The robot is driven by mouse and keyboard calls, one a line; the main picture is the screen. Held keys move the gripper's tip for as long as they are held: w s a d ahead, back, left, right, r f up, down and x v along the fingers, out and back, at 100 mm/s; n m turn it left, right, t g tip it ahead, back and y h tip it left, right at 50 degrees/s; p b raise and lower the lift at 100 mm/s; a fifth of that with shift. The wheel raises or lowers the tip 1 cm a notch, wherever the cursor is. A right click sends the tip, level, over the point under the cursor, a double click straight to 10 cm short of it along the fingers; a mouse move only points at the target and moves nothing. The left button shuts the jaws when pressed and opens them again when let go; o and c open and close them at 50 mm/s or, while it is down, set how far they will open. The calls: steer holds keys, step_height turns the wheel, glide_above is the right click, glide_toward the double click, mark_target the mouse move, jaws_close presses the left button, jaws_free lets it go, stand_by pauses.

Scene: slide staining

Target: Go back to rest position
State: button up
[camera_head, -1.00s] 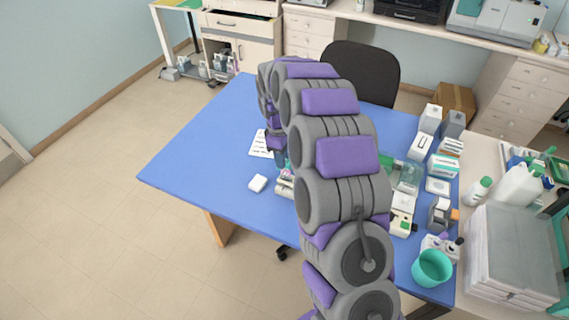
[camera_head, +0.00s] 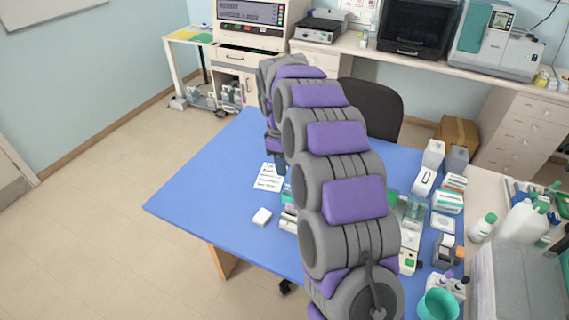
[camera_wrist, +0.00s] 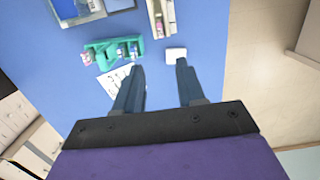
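My gripper (camera_wrist: 160,80) is open in the wrist view, its two dark fingers apart with nothing between them. It hangs above the blue table (camera_head: 200,190). A small white box (camera_wrist: 176,54) lies on the table just past the right fingertip. A teal rack (camera_wrist: 105,48) with small bottles lies past the left fingertip, beside a printed sheet (camera_wrist: 112,80). In the head view my arm arches over the table and hides its middle. The white box (camera_head: 262,216) and the sheet (camera_head: 268,177) show left of the arm.
Several white boxes (camera_head: 448,202) and bottles crowd the table's right side. A teal cup (camera_head: 438,304) stands at its near right corner. A black chair (camera_head: 372,108) is behind the table. The table's left part is clear.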

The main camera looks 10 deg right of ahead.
stand_by(0.3)
steer(key=s+d+r+m, duration=0.1)
steer(key=s+r+m, duration=0.25)
steer(key=s, duration=1.25)
steer(key=s+r+m, duration=0.3)
steer(key=s+m, duration=0.1)
steer(key=s, duration=1.1)
steer(key=s+f+m+g+y, duration=0.1)
steer(key=s+f+m, duration=0.2)
steer(key=s, duration=0.9)
steer(key=shift+s+d+f, duration=0.2)
steer(key=shift+s+d, duration=0.05)
steer(key=shift+d, duration=0.15)
